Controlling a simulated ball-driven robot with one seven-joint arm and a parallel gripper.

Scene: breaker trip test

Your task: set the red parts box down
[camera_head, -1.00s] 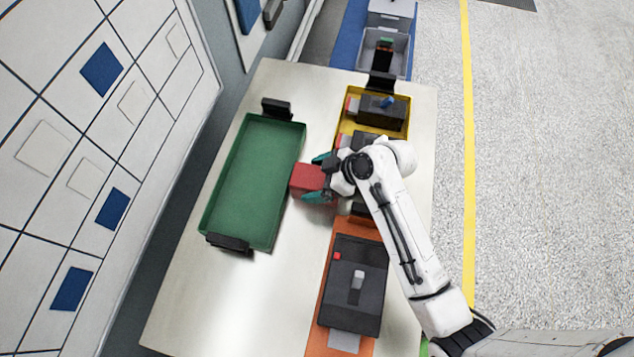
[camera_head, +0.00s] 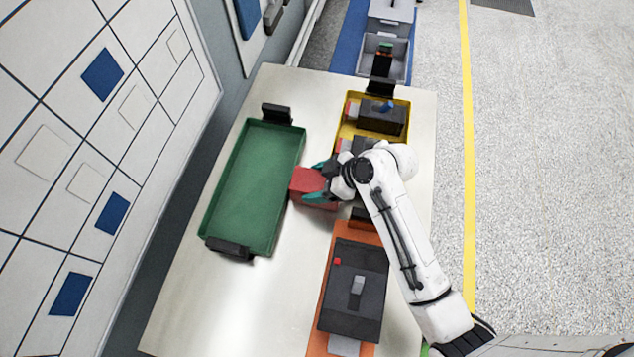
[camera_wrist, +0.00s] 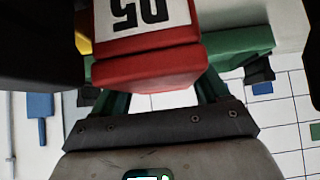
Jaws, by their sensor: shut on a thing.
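The red parts box (camera_head: 306,182) is in my gripper (camera_head: 320,184), at the right edge of the green tray in the head view. My gripper's teal fingers are shut on it from two sides. In the wrist view the red parts box (camera_wrist: 150,72) fills the upper middle, with a white label that reads "05" upside down. My gripper (camera_wrist: 160,95) shows below it there. Whether the box touches the table or hangs just above it I cannot tell. The box's right end is hidden by my gripper in the head view.
The green tray (camera_head: 250,190) with black handles lies empty left of the box. A yellow tray (camera_head: 345,131) with dark devices is behind my arm. The pale table (camera_head: 225,300) is bare at front left.

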